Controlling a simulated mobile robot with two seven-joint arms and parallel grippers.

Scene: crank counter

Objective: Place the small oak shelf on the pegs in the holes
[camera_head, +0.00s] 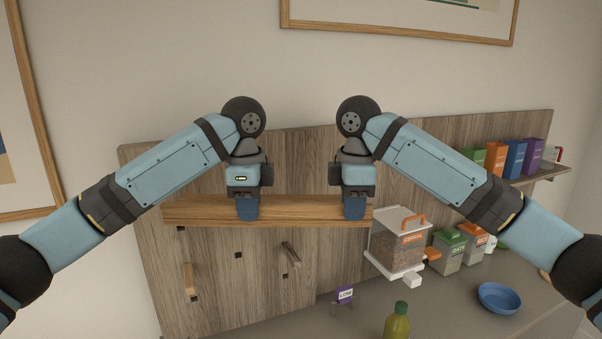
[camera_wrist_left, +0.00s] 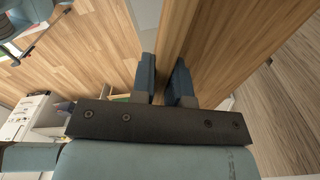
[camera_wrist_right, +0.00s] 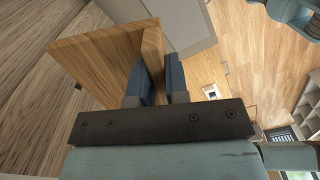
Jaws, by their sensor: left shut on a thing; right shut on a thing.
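The small oak shelf (camera_head: 300,211) is held level in front of the wooden back panel (camera_head: 240,300), above the pegs. My left gripper (camera_head: 246,212) is shut on the shelf left of its middle, and my right gripper (camera_head: 355,210) is shut on it near its right end. The shelf's edge also shows between the fingers in the left wrist view (camera_wrist_left: 174,40) and the right wrist view (camera_wrist_right: 152,48). Two wooden pegs stick out of the panel below the shelf, a left peg (camera_head: 189,278) and a right peg (camera_head: 292,255). Several dark square holes (camera_head: 238,255) are around them.
A clear cereal dispenser (camera_head: 398,242) stands close to the shelf's right end. Coloured boxes (camera_head: 514,160) stand on a shelf at right.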

